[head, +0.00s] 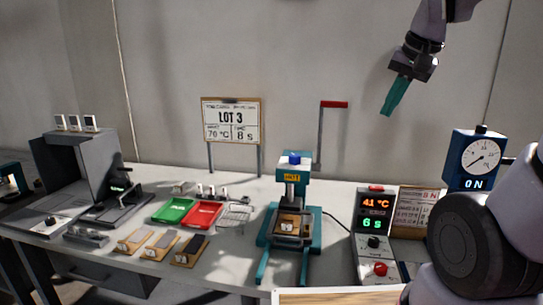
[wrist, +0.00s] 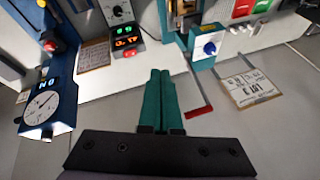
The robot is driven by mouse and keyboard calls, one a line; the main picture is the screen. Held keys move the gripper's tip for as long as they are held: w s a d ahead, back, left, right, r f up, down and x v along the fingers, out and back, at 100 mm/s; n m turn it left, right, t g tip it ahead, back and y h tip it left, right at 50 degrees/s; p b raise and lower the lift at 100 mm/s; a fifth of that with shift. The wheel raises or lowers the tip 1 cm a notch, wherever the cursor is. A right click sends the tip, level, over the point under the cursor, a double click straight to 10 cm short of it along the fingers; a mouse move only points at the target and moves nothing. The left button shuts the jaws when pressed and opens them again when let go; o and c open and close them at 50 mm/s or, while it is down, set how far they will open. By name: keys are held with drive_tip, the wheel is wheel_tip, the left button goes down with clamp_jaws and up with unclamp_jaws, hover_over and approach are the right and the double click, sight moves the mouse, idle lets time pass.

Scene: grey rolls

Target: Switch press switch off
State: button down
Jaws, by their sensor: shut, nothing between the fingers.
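The teal press (head: 290,225) stands mid-table with a HOT label and a blue top knob. It also shows in the wrist view (wrist: 205,50). To its right, the control box (head: 362,255) has a lit display of 41 °C and 6 s, a black knob (head: 374,242) and a red button (head: 380,269). The wrist view shows the knob (wrist: 117,12) and display (wrist: 125,42). A blue dial unit (head: 476,180) reads ON; in the wrist view (wrist: 65,80) a red button (wrist: 49,46) shows beside it. My gripper (head: 386,112) is shut and empty, high above the table, apart from everything.
A LOT 3 sign (head: 232,122) and a red-topped lever (head: 333,104) stand behind the press. Green (head: 173,211) and red (head: 204,214) trays and several small boards lie left of it. A notice (head: 411,208) stands between control box and dial unit. My arm hides part of the right side.

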drive_tip(key=s+a+r+n+t, duration=0.1)
drive_tip(key=s+r, duration=0.1)
drive_tip(key=s, duration=0.4)
drive_tip(key=shift+s+a+t, duration=0.35)
drive_tip(key=shift+s+t, duration=0.05)
drive_tip(key=shift+w+y, duration=0.1)
drive_tip(key=shift+y, duration=0.2)
drive_tip(key=m+g+h, duration=0.2)
drive_tip(key=m+g, duration=0.5)
drive_tip(key=m, duration=0.9)
hover_over(381, 188)
wheel_tip(381, 188, down, 14)
drive_tip(key=shift+w+f, duration=0.15)
drive_tip(key=shift+f, duration=0.1)
drive_tip(key=shift+a, duration=0.15)
wheel_tip(381, 188, down, 14)
